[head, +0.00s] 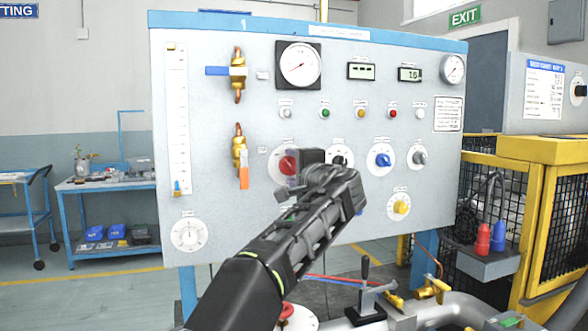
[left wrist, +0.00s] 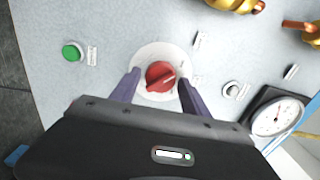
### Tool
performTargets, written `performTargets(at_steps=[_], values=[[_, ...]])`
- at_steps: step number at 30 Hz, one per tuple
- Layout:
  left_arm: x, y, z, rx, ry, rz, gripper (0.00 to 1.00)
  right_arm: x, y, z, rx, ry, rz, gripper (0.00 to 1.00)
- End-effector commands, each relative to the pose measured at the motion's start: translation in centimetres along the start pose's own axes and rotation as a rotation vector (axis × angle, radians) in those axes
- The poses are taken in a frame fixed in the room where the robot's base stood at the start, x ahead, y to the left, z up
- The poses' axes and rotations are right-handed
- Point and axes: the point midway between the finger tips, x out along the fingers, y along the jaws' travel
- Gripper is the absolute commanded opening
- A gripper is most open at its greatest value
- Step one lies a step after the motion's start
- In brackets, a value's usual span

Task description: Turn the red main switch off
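The red main switch (head: 287,164) is a round red knob on a white dial plate, low in the middle of the grey panel. In the left wrist view the red knob (left wrist: 159,75) shows whole, with a pale pointer line on its face. My left gripper (head: 294,171) reaches up to the panel and partly covers the switch in the head view. In the left wrist view its two fingers (left wrist: 158,80) stand open on either side of the knob, with the white plate visible between each finger and the knob. My right gripper is not in view.
A black knob (head: 340,158) sits just right of the switch, with a blue knob (head: 383,160) and a yellow knob (head: 401,207) further right. Brass valves (head: 238,150) are at the left. Pipes (head: 445,312) lie below, beside a yellow cage (head: 540,150).

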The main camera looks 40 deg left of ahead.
Motion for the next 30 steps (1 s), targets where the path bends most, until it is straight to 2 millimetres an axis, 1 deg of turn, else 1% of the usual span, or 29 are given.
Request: performTargets(at_steps=[1,3,10,14,17,24,27,30], values=[[0.0,0.0,0.0,0.001,0.0,0.0,0.59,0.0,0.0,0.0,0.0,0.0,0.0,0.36],[0.0,0.0,0.0,0.001,0.0,0.0,0.63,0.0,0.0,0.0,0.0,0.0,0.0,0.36],[0.0,0.0,0.0,0.001,0.001,-0.001,0.63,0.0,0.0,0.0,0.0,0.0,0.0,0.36],[-0.6,0.1,0.0,0.001,0.002,0.0,0.63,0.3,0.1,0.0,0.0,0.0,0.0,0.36],[-1.8,0.2,-0.1,0.0,0.004,0.0,0.63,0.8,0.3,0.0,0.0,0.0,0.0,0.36],[-5.8,0.2,-0.1,0.0,0.004,-0.001,0.63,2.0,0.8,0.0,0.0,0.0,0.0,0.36],[-7.0,0.1,-0.1,0.001,0.004,-0.001,0.63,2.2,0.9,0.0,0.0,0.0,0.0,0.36],[-7.7,0.1,0.0,0.001,0.001,0.0,0.63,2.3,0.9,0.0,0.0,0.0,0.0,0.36]])
